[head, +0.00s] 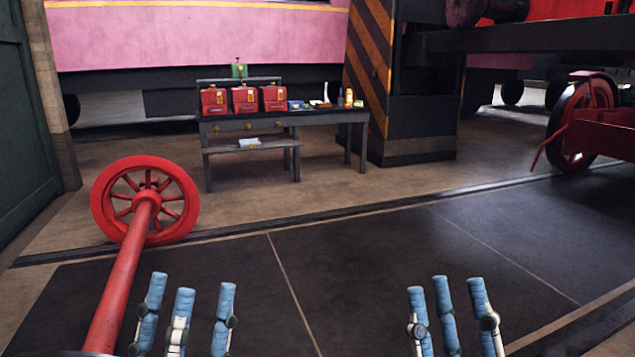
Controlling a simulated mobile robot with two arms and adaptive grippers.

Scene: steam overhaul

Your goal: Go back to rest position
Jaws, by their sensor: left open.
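My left gripper (186,300) shows at the lower left of the head view. Its blue, ribbed fingers point up and stand apart, with nothing between them. My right gripper (446,300) shows at the lower right of centre. Its blue fingers also stand apart and hold nothing. Both are in front of me above the dark floor, and neither touches anything that I can see. The wrists and arms are cut off by the bottom edge.
A red wheel (103,207) on a long red axle (122,278) lies at the left, close to my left gripper. A workbench (322,118) with red boxes (244,100) stands further back. A striped pillar (368,45) and a red cart (600,135) are to the right. The middle floor is clear.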

